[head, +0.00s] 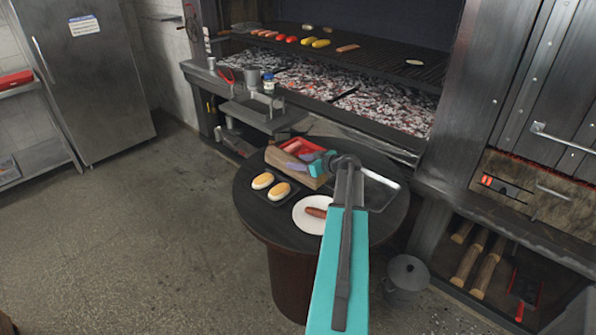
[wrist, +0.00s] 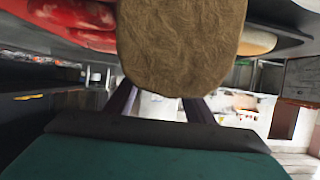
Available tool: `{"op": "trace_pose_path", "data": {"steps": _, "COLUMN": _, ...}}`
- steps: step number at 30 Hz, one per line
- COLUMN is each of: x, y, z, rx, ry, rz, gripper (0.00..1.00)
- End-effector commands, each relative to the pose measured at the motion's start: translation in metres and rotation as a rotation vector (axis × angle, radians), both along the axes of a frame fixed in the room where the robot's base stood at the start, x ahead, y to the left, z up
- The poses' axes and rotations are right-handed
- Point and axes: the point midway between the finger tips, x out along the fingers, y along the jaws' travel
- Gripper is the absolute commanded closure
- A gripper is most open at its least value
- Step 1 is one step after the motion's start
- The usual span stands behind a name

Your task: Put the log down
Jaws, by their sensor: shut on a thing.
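The log (head: 290,170) is a light brown piece of wood at the round dark table (head: 375,222), near its back left. My gripper (head: 316,166), with teal fingers, is shut on the log at its right side. In the wrist view the log's rough brown face (wrist: 180,45) fills the top middle, between the dark fingers (wrist: 158,100). I cannot tell whether the log touches the table top or hangs just above it. My arm hides part of the table.
A red tray (head: 299,147) is right behind the log. Two buns (head: 262,181) on a dark tray and a white plate (head: 301,226) with a sausage (head: 316,212) are in front. A metal tray (head: 381,190) is at right. Several logs (head: 466,266) lie under the right-hand counter.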

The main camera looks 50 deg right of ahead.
Motion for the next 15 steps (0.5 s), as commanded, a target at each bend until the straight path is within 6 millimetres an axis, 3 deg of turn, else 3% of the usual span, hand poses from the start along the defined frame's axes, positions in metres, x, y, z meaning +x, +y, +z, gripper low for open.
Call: {"op": "trace_pose_path", "data": {"steps": 15, "x": 0.0, "y": -0.001, "z": -0.033, "rx": 0.002, "ry": -0.003, "rz": -0.001, "gripper": 1.0}}
